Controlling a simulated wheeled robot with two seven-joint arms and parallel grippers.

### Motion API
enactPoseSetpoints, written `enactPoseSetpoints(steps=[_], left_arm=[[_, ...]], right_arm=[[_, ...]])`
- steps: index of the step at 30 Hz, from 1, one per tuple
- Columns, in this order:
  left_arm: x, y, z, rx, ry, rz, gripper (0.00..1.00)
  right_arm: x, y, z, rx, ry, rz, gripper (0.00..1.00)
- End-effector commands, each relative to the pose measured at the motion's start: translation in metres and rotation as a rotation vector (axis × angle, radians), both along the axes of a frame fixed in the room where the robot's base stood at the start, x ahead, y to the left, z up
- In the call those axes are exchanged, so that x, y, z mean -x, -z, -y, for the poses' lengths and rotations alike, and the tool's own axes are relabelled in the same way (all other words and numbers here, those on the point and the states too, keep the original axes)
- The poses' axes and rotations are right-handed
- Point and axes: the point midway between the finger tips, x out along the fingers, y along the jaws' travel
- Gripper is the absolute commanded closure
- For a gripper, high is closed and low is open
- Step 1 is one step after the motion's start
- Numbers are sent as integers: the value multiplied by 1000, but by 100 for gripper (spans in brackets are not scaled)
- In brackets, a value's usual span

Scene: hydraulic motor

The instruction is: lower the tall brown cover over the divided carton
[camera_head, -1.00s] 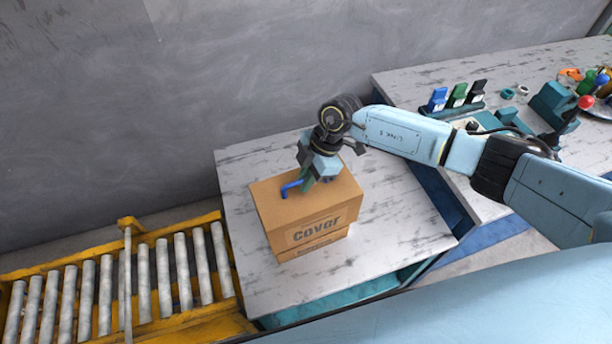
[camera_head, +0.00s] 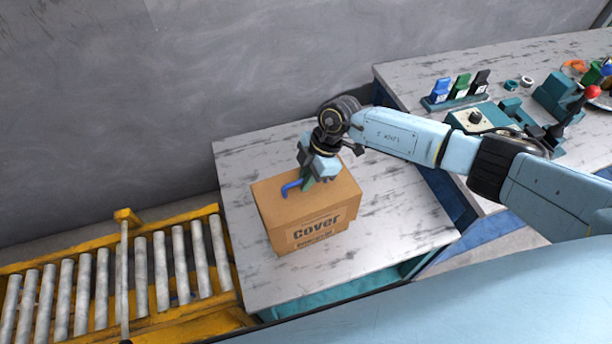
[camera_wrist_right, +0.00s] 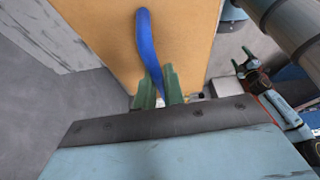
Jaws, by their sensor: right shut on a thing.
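The tall brown cover (camera_head: 290,217), with "Cover" printed on its front, is upright on the pale worn table. A second, lower printed strip of brown carton (camera_head: 310,243) shows just under its front edge; the divided inside is hidden by the cover. A blue handle (camera_head: 292,188) rises from the cover's top. My right gripper (camera_head: 308,183) is above the cover top, shut on the handle. In the right wrist view, the green fingers (camera_wrist_right: 158,85) close around one end of the blue handle (camera_wrist_right: 147,40).
A yellow roller conveyor (camera_head: 120,270) runs along the left of the table (camera_head: 390,235). A second table at the right holds blue, green and black items (camera_head: 461,84) in a rack and a control box (camera_head: 475,118). The table around the carton is clear.

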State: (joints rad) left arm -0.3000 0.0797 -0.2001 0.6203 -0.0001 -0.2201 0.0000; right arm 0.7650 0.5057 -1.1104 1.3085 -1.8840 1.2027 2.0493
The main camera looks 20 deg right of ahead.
Motion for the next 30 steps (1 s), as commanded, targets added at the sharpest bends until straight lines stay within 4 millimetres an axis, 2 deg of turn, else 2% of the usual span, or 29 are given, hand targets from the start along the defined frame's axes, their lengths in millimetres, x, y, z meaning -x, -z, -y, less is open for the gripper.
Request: enactPoseSetpoints(steps=[30], left_arm=[[0,25,0,0,0,0,24]], right_arm=[[0,42,0,-1,0,-1,100]])
